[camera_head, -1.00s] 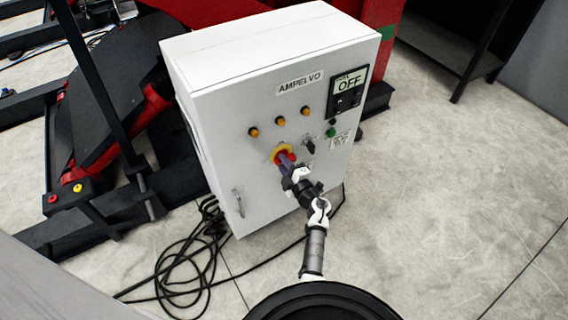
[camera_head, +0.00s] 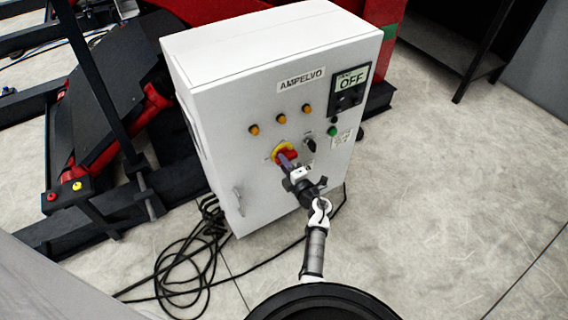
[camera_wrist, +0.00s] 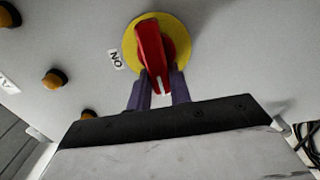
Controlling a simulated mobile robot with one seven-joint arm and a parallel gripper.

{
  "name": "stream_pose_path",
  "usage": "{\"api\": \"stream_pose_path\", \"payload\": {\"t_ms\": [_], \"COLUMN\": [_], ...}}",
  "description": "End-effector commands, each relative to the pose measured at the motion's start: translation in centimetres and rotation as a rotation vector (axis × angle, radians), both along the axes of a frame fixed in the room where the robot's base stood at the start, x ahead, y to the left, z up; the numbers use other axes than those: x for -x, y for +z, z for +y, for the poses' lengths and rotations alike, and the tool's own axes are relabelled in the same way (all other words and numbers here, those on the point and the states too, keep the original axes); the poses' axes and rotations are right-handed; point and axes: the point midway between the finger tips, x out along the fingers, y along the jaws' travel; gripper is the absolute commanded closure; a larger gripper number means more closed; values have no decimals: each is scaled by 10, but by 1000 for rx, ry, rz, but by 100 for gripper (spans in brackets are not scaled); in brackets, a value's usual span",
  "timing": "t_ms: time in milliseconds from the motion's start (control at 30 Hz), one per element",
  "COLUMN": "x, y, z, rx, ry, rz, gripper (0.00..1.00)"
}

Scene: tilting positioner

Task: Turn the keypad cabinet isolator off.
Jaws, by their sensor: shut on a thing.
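The white keypad cabinet (camera_head: 225,110) stands upright on the floor, with an AMPELVO label on its front. In the wrist view an ON label lies left of the plate, and the handle's white mark points down toward my gripper. My gripper (camera_wrist: 159,88) is shut on the red handle, a purple finger on each side of its lower end. In the head view my gripper (camera_head: 286,160) partly hides the isolator (camera_head: 280,149).
The keypad display (camera_head: 351,80) at the upper right reads OFF. Amber lamps (camera_head: 281,119), a black knob (camera_head: 309,144) and a green button (camera_head: 332,131) surround the isolator. Black cables (camera_head: 190,262) lie on the floor at the left. Red and black machinery stands behind; the right floor is clear.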

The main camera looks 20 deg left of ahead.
Motion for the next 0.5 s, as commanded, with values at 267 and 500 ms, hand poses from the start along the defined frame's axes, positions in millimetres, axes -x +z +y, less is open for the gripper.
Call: {"api": "stream_pose_path", "payload": {"t_ms": [267,500], "x": [0,0], "y": [0,0], "z": [0,0], "rx": [2,1], "ry": [0,0], "rz": [-1,0], "gripper": [60,58]}}
